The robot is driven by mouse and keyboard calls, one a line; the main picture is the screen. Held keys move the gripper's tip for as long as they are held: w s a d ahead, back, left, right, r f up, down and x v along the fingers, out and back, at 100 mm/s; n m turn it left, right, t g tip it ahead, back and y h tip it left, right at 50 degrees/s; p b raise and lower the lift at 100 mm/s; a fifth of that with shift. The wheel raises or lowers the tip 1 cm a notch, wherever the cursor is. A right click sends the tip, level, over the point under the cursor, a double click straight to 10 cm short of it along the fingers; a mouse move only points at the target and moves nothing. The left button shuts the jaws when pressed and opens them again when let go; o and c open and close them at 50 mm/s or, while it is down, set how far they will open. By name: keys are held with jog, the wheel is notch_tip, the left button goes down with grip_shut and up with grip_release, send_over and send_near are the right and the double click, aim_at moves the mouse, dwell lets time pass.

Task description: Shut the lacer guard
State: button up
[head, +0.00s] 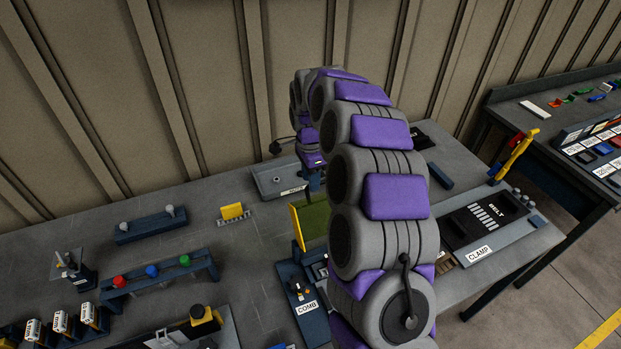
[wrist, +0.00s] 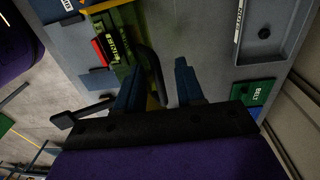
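The lacer guard appears to be the green panel with a yellow edge (head: 313,216) in the middle of the bench in the head view. It looks raised at a tilt, and my arm covers its right part. In the wrist view, a green part with a yellow edge (wrist: 126,22) shows at upper left. My gripper (wrist: 158,88) has its two dark blue fingers spread apart. A dark curved bar (wrist: 152,70) shows between them; I cannot tell whether they touch it. In the head view my gripper (head: 313,182) points down just behind the guard, partly hidden.
The COMB unit (head: 303,302) stands in front of the guard. The CLAMP and BELT plate (head: 485,222) is at right, with a yellow lever (head: 515,155). A rack with coloured knobs (head: 160,279) is at left. A grey tray (head: 275,180) lies behind.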

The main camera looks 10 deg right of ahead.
aim_at(324, 181)
jog(key=d, duration=0.3)
jog(key=shift+d+f, duration=0.2)
jog(key=shift+d, duration=0.15)
jog(key=shift+c, duration=0.6)
jog(key=a, duration=0.2)
jog(key=shift+a, duration=0.3)
jog(key=c, duration=0.4)
jog(key=shift+a, duration=0.15)
grip_shut()
jog(key=shift+d, duration=0.6)
